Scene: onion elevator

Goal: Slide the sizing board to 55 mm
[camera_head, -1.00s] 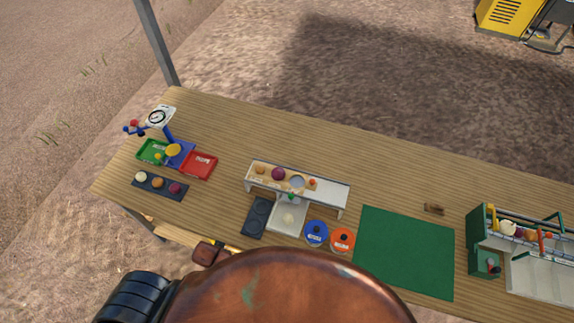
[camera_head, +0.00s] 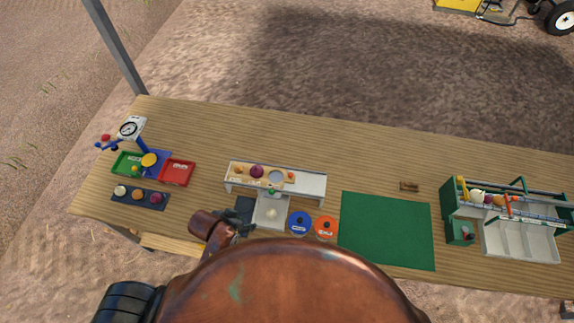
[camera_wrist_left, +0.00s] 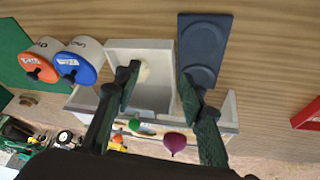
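The sizing board (camera_head: 265,174) is a pale wooden strip with holes on a white raised stand (camera_head: 312,186), mid-table. A purple onion and smaller balls sit along it. I cannot read its size marks. My left gripper (camera_head: 243,222) is just in front of the stand's left part, over the dark two-ring tray. In the left wrist view its two dark fingers (camera_wrist_left: 160,85) are spread apart with nothing between them. The white bin (camera_wrist_left: 145,58) under the stand and the purple onion (camera_wrist_left: 175,142) show beyond them. My right gripper is not in view.
The dark tray (camera_wrist_left: 204,45) lies beside the white bin. A scale with green and red trays (camera_head: 177,173) is at left. Bare table lies behind the stand.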

